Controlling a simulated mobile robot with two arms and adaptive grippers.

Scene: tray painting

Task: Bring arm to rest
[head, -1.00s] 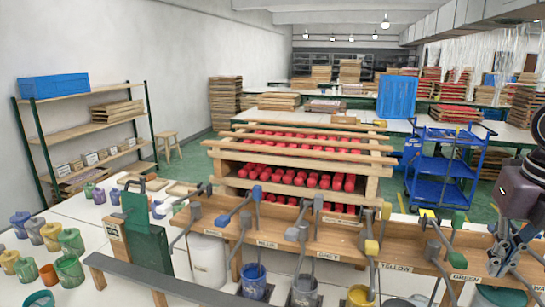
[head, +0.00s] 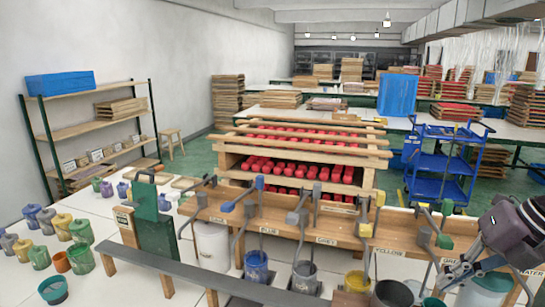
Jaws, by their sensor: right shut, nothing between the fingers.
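My right arm comes in from the right edge. Its gripper (head: 453,277) is shut and empty, pointing down and left at the right end of the wooden rack. My left arm and gripper are not in view.
The wooden rack (head: 340,226) holds several ladles with coloured handle ends. Below are a blue pot (head: 256,267), a grey pot (head: 305,279) and a yellow pot (head: 356,281). Jars stand at left. A blue cart (head: 440,163) stands behind.

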